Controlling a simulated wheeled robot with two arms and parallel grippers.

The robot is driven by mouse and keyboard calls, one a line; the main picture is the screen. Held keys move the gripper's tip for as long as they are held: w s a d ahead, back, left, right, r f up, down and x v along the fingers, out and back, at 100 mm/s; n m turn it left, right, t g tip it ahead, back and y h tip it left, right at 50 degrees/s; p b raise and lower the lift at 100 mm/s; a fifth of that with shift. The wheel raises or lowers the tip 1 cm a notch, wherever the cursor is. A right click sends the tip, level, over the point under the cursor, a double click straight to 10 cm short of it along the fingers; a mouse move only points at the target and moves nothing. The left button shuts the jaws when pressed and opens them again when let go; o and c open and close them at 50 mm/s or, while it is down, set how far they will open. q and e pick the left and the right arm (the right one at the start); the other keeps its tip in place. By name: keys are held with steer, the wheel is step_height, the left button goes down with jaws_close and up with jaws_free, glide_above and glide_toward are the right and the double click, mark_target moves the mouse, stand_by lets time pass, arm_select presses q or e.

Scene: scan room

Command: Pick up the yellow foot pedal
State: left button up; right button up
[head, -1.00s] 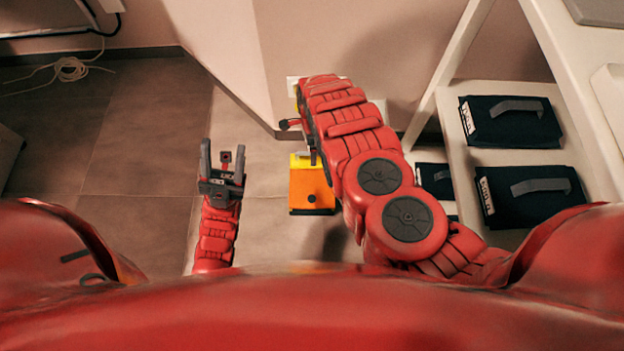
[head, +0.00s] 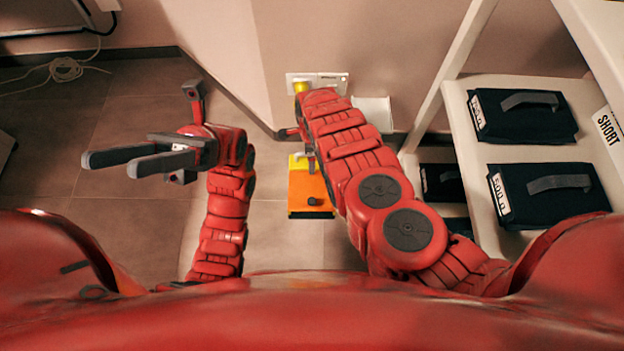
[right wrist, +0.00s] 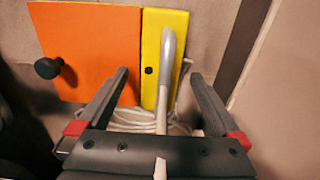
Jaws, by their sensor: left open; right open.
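The foot pedal lies on the floor in the middle of the head view, with an orange plate (head: 306,190) and a black knob. Part of it is hidden by my right arm. The right wrist view shows its orange plate (right wrist: 95,45) and yellow strip (right wrist: 165,50). A grey curved bar or cable (right wrist: 167,50) crosses the strip. My right gripper (right wrist: 158,76) is open over the pedal, its fingers on either side of this grey piece; contact cannot be told. My left gripper (head: 106,166) is open and empty, pointing left, well away from the pedal.
A white shelf (head: 457,110) with dark handled bags (head: 525,117) stands at the right. A wall plate (head: 330,80) is on the wall beyond the pedal. A coiled cable (head: 68,69) lies at the far left.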

steer(key=shift+f+b, duration=0.4)
steer(key=shift+f, duration=0.35)
arm_select(q)
steer(key=s+a+m+t+y, duration=0.2)
steer(key=s+t, duration=0.1)
steer(key=s+a+r+m+t+y, duration=0.1)
steer(key=shift+s+a+t, duration=0.1)
steer(key=shift+s+t, duration=0.15)
steer(key=shift+t, duration=0.05)
arm_select(e)
jaws_close()
